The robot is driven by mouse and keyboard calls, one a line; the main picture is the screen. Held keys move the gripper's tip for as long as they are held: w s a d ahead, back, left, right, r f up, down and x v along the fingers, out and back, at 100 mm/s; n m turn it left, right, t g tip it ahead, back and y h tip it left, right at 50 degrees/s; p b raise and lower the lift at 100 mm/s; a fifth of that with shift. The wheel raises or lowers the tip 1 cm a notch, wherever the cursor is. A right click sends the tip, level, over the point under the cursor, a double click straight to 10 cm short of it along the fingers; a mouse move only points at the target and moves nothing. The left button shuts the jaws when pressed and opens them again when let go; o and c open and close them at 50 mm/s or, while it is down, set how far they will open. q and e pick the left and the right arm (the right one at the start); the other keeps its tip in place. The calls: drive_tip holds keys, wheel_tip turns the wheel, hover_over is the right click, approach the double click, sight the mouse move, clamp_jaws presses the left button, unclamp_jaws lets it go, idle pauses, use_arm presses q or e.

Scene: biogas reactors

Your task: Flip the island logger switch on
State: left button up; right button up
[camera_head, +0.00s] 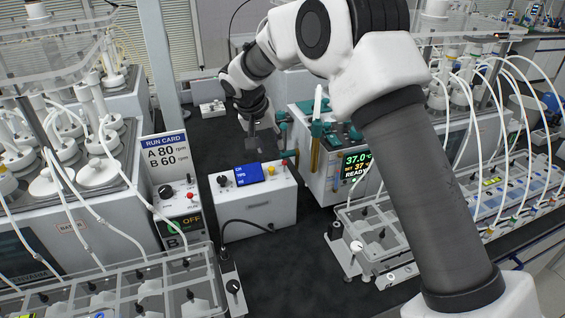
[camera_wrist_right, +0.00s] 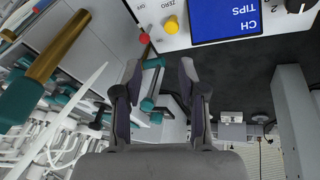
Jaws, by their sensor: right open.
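The logger (camera_head: 255,202) is a white box with a blue screen (camera_head: 249,172), a black knob, a yellow button (camera_head: 270,169) and a red-tipped switch (camera_head: 284,163). It stands on the dark middle of the bench. My right gripper (camera_head: 252,146) hangs just behind and above the logger's back edge, apart from the switch. Its two fingers (camera_wrist_right: 161,85) are spread with nothing between them. My left gripper is not in view.
A run card unit (camera_head: 172,190) with knobs stands left of the logger. A heater box reading 37.0 (camera_head: 355,162), with teal-handled tools, stands to the right. A black cable (camera_head: 245,222) lies in front of the logger. Clear trays with tubes flank the dark bench strip.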

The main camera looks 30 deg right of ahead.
sight(284, 162)
drive_tip(key=shift+s+d+f+m+t+b, duration=0.15)
drive_tip(key=shift+s+f+m+b, duration=0.25)
drive_tip(key=shift+s+m+b, duration=0.15)
drive_tip(key=shift+s+d+f+m+t+b, duration=0.15)
drive_tip(key=shift+s+f+m+b, duration=0.25)
drive_tip(key=shift+m, duration=0.25)
drive_tip(key=shift+t+y, duration=0.4)
drive_tip(key=d+f, duration=0.1)
drive_tip(key=f, duration=0.1)
drive_tip(key=d+f, duration=0.2)
drive_tip(key=shift+w, duration=0.2)
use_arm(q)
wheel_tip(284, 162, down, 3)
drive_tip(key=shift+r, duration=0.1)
use_arm(e)
drive_tip(key=shift+a, duration=0.1)
drive_tip(key=shift+r, duration=0.1)
